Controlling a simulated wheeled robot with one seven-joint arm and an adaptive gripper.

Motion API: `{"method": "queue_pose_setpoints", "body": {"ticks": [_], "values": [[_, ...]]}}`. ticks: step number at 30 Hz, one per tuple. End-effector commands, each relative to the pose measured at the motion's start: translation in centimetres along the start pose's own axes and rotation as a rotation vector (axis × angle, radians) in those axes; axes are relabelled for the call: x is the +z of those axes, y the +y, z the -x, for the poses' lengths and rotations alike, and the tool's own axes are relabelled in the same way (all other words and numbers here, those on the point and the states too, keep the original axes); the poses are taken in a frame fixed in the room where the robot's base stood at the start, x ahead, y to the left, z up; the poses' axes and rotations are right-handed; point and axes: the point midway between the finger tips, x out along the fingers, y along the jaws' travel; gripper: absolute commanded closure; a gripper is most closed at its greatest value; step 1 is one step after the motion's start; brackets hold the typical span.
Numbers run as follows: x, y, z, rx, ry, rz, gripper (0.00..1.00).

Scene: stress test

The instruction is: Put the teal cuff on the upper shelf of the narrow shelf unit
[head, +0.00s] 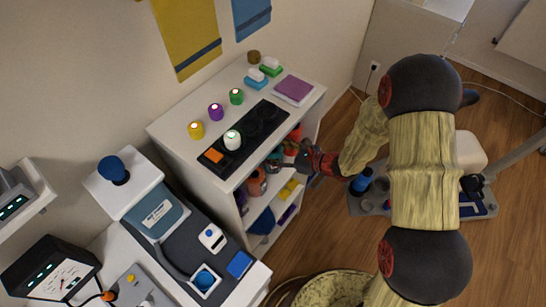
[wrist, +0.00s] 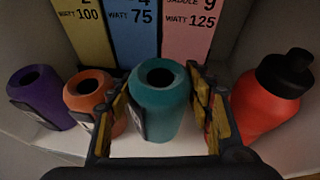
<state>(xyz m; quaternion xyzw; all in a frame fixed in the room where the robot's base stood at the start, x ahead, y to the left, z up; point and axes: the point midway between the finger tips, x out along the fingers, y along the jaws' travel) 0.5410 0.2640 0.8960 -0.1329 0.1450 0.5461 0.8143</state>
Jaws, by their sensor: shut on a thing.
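The teal cuff (wrist: 160,112) is a hollow cylinder with a dark round opening and a dark label on its left side. It stands upright between the two fingers of my gripper (wrist: 160,98), which is shut on it. The white narrow shelf unit (head: 227,184) shows in the head view. My gripper (head: 296,160) reaches into its open side at the upper compartment, where the teal cuff (head: 275,160) shows only in part. The cuff's base is close to the white shelf board (wrist: 150,147); I cannot tell whether it touches.
An orange cuff (wrist: 86,94) and a purple cuff (wrist: 38,98) stand left of the teal one. A red bottle (wrist: 268,100) with a black cap stands close at right. Yellow (wrist: 86,30), blue (wrist: 134,30) and pink (wrist: 190,32) labelled upright items stand behind.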

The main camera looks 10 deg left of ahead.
Motion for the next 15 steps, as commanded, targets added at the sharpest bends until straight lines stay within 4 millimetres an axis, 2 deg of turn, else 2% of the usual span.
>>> {"method": "queue_pose_setpoints", "body": {"ticks": [1, 5, 15], "values": [[-1.1, 0.1, -0.4, 0.001, 0.002, -0.004, 0.78], [-2.8, 0.2, -1.1, 0.001, 0.001, -0.003, 0.78], [-2.9, 0.2, -1.1, 0.0, 0.0, 0.0, 0.78]]}}
